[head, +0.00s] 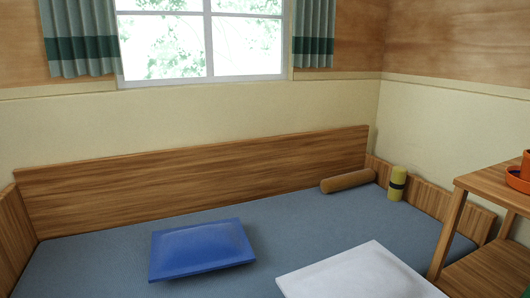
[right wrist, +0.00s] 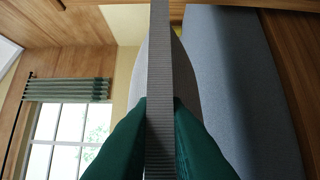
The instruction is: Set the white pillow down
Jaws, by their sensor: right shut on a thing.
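The white pillow (head: 355,274) shows at the bottom right of the head view, flat and roughly level in front of the bed's mattress (head: 110,262). Its near part is cut off by the frame. In the right wrist view the pillow (right wrist: 160,45) is edge-on, a grey ribbed rim with a bulge on each side. My right gripper (right wrist: 160,103), with green fingers, is shut on this rim. The mattress (right wrist: 235,90) runs along the right of that view, seemingly apart from the pillow. My left gripper is in neither view.
A blue pillow (head: 200,249) lies on the mattress at left. A brown bolster (head: 348,181) and a yellow roll with a dark band (head: 397,184) are in the far right corner. Mid-mattress is clear.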

